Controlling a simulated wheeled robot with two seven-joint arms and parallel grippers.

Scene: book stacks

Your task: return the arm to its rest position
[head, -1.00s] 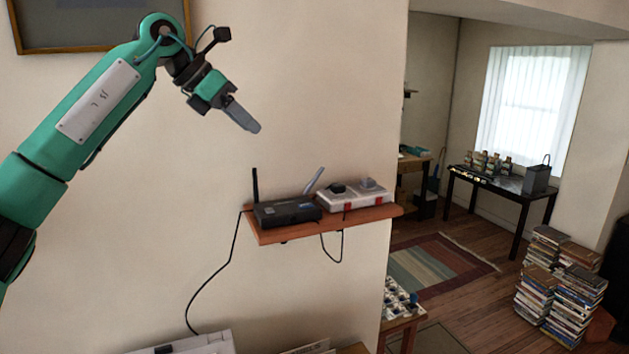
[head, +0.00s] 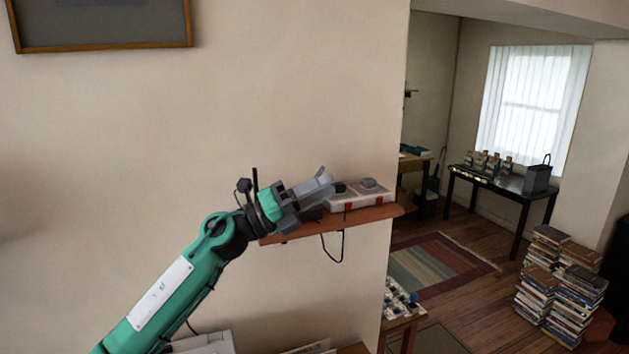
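My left arm comes in from the lower left, and its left gripper (head: 324,182) is in front of the wall shelf in the head view. The grey fingers point right and slightly up. They overlap the left end of the white box in the picture; I cannot tell whether they touch anything. Whether the fingers are open or shut is not clear, and I see nothing held in them. The hand hides most of the black router on the shelf. My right gripper is not in view.
The wooden shelf (head: 370,216) carries a white box (head: 358,200) with small grey items on top. A cable hangs below it. A framed picture (head: 100,48) hangs upper left. Book stacks (head: 560,285) stand on the floor at right. The wall above the shelf is clear.

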